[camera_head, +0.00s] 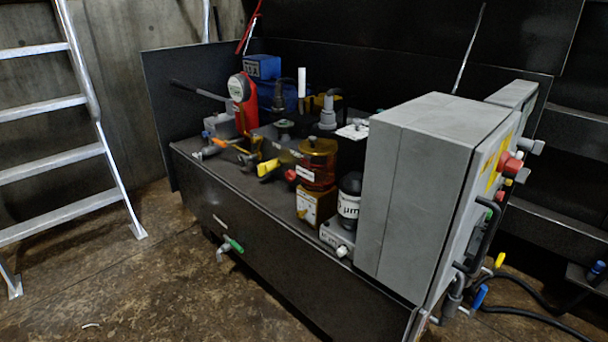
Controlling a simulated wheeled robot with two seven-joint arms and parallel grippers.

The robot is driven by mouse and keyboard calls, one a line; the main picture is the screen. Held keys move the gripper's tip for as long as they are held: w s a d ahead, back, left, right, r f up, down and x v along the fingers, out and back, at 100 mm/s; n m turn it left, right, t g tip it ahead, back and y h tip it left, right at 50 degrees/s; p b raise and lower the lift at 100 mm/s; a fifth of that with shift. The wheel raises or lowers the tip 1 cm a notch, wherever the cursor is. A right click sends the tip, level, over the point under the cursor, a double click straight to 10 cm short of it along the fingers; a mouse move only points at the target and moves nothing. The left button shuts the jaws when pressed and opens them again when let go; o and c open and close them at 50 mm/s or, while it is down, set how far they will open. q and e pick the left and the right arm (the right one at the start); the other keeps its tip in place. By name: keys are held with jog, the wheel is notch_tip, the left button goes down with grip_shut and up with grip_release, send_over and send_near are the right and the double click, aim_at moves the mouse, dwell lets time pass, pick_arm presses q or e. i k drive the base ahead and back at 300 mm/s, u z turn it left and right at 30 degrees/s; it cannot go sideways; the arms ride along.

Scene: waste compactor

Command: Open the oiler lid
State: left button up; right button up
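An amber, see-through round container (316,172) with a flat lid-like top (318,147) stands on the dark bench top of the compactor unit; it looks like the oiler. The top seems to sit on it, but it is too small to tell whether it is fully shut. A yellow-brown box (311,206) with a label is below it. A black-capped cylinder (349,198) marked "µm" stands to its right, in front of the large grey cabinet. Neither of my grippers is in view.
The grey cabinet (410,190) blocks the right end of the bench. A red gauge device (243,103), a blue box (262,67) and yellow-handled valves (267,168) crowd the bench. An aluminium ladder (75,160) stands at left. The floor (160,270) in front is mostly clear.

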aim_at(314, 146)
jog(key=u, duration=1.6)
jog(key=i, duration=4)
jog(key=u, duration=2.9)
